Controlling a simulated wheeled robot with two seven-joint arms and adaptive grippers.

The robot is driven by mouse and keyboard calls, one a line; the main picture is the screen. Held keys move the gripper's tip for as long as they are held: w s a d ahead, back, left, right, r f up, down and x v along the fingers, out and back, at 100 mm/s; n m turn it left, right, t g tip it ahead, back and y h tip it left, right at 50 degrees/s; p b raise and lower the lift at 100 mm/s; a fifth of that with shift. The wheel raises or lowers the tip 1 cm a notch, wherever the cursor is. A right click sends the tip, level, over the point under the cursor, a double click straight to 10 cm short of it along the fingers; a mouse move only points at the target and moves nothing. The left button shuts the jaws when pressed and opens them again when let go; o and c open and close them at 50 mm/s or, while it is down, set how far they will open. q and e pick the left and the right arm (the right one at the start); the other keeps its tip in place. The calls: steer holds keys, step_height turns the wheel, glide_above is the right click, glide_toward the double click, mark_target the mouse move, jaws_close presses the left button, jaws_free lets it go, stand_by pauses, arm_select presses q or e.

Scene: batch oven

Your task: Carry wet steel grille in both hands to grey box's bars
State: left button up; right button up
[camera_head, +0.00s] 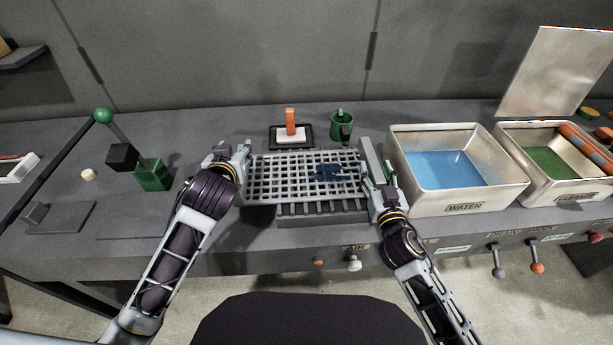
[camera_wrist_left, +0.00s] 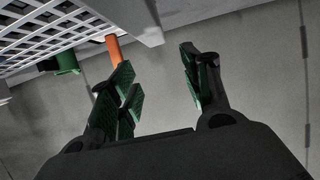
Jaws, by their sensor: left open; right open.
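The steel grille (camera_head: 262,180) lies level between my two grippers in the head view, with a dark blue piece (camera_head: 328,172) on its right half. It overlaps the back of the grey box's bars (camera_head: 322,209) and extends left past the box. I cannot tell whether it rests on the bars. My left gripper (camera_head: 243,154) is open at the grille's left end. In the left wrist view its green-padded jaws (camera_wrist_left: 157,75) are apart with nothing between them, and the grille (camera_wrist_left: 45,38) is beside them, upper left. My right gripper (camera_head: 376,178) is open at the grille's right end.
The water tank (camera_head: 404,196) stands close right of my right gripper, with another metal tank (camera_head: 516,153) beyond. Behind the grille are an orange-handled block on a dark tray (camera_head: 278,143) and a green cup (camera_head: 340,122). A green-knobbed lever (camera_head: 103,116) stands left.

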arm_select(q)
steer(key=shift+r, duration=2.65)
arm_select(e)
steer(key=shift+s, duration=0.15)
steer(key=s+d, duration=0.1)
steer(key=s, duration=1)
steer(key=shift+s+d, duration=0.2)
steer(key=shift+s, duration=0.1)
arm_select(q)
steer(key=shift+s, duration=0.1)
arm_select(e)
steer(key=shift+s, duration=0.1)
